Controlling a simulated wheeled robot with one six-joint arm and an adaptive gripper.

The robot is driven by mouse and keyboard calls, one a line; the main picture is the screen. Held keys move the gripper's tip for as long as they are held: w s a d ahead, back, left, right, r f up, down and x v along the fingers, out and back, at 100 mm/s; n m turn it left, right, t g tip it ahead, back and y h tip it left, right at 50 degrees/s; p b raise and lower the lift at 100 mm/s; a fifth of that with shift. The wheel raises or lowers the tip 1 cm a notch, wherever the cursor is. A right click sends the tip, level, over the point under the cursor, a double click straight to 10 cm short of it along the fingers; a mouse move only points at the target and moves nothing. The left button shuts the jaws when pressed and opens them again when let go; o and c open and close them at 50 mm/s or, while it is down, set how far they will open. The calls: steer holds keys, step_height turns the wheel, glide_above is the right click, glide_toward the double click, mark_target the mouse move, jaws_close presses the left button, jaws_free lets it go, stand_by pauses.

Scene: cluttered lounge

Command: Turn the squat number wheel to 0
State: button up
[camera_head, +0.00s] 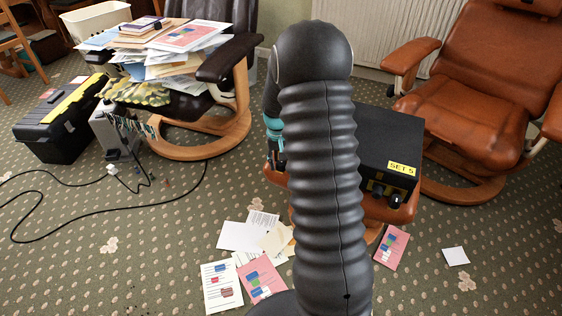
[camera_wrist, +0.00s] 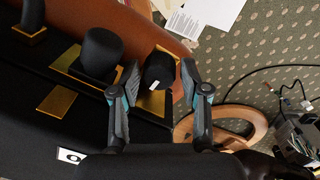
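A black box (camera_head: 385,135) with a yellow "SET 5" label (camera_head: 402,168) sits on a brown leather footstool. Dark knobs (camera_head: 396,201) show low on its front. In the wrist view, a black knob with a white mark (camera_wrist: 158,76) lies between the fingers of my gripper (camera_wrist: 161,68). The gripper is open, and contact with the knob cannot be told. A wider black knob (camera_wrist: 101,52) on a gold plate is left of the fingers, and another dark knob (camera_wrist: 33,16) is farther left. I cannot read any number or tell which is the number wheel.
My arm hides part of the box in the head view. Papers (camera_head: 240,237) lie on the carpet before the footstool (camera_head: 375,207). A brown chair (camera_head: 470,100) stands right, a toolbox (camera_head: 62,128) left. A cable (camera_head: 110,221) crosses the floor.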

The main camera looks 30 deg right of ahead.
mark_target(279, 163)
steer(key=shift+r, duration=0.1)
step_height(279, 163, up, 12)
steer(key=shift+a, duration=0.3)
steer(key=shift+w, duration=0.15)
stand_by(0.5)
